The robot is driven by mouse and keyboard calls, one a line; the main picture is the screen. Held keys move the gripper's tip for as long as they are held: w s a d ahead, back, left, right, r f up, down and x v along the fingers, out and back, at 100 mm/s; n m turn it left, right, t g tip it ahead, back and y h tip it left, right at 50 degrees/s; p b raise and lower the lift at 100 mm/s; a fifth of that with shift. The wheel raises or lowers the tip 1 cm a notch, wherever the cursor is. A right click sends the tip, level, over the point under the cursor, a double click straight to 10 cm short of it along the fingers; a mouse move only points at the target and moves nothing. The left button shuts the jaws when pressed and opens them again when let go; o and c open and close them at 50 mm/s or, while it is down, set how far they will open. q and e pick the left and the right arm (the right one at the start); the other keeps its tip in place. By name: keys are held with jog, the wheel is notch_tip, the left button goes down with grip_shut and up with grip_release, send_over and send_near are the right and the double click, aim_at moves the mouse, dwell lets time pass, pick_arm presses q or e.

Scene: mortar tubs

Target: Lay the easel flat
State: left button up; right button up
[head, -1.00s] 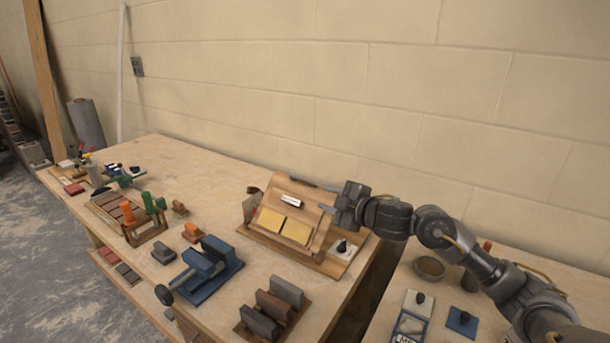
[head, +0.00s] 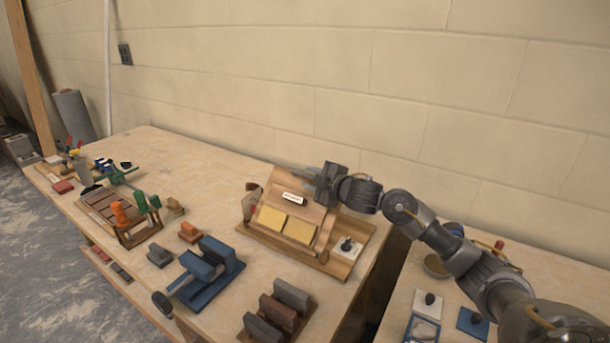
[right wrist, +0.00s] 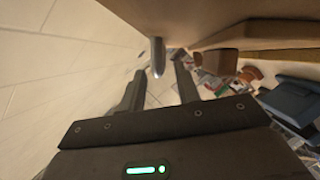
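The easel (head: 312,216) stands on a wooden base on the workbench, its brown board tilted up and leaning back. Two yellow pads (head: 285,224) and a small white label (head: 293,198) are on its face. My right gripper (head: 314,182) is at the board's upper right edge. In the right wrist view its two fingers (right wrist: 158,88) are apart, with a grey round-ended rod (right wrist: 157,58) showing between them. The brown board (right wrist: 190,18) fills the top of that view. Whether a finger touches the board I cannot tell. My left gripper is not in view.
A white plate with a black knob (head: 347,246) sits right of the easel on its base. A blue clamp-like fixture (head: 207,270), grey and brown blocks (head: 278,312) and a wooden rack (head: 115,213) stand left and in front. The wall (head: 420,110) is behind. Bare bench lies left of the easel.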

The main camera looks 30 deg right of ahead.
jog(key=shift+x, duration=1.35)
grip_shut()
